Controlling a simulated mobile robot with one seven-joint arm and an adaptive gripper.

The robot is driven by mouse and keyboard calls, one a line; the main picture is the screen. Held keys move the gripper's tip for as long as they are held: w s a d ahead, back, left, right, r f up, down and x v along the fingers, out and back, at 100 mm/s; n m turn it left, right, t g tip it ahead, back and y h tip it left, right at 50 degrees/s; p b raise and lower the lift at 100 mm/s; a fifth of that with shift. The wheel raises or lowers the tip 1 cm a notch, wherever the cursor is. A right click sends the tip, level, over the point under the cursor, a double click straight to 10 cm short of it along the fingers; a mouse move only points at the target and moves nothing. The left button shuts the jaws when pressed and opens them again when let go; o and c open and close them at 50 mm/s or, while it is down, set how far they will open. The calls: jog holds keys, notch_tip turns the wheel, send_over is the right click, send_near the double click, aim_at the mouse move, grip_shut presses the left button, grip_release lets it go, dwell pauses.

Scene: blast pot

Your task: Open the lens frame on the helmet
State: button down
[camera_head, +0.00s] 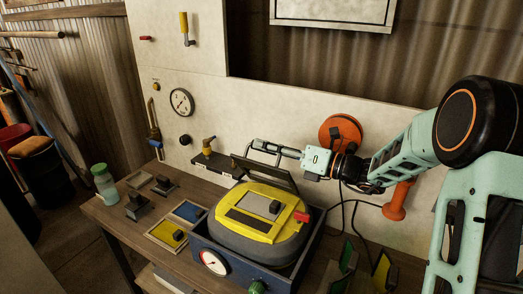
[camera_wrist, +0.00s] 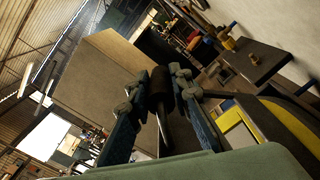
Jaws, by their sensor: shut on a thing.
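The helmet (camera_head: 240,228) is yellow and grey and sits in a dark blue open box (camera_head: 236,270). A light grey plate with a dark knob and a red piece show on its top. The dark lens frame (camera_head: 266,173) stands tilted up at the helmet's back edge. My gripper (camera_head: 262,146) is at the upper edge of this frame. In the wrist view my gripper (camera_wrist: 158,95) has its fingers on both sides of a dark cylindrical knob (camera_wrist: 158,82), shut on it. The helmet's yellow shell (camera_wrist: 236,132) shows at the right there. The fingers hide part of the knob.
A gauge (camera_head: 212,262) and a green knob (camera_head: 257,287) are on the box front. An orange reel (camera_head: 340,134) hangs on the wall behind my arm. Green and yellow plates stand right.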

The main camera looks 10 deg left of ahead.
jog(key=shift+w+d+r+p, duration=0.15)
jog(key=shift+w+d+p, duration=0.3)
jog(key=shift+w, duration=0.5)
jog(key=c, duration=1.7)
grip_release()
jog(key=shift+w+d, duration=0.1)
jog(key=shift+w, duration=0.05)
jog(key=shift+c, duration=0.2)
jog(key=v, duration=1.2)
jog(key=shift+c, duration=0.4)
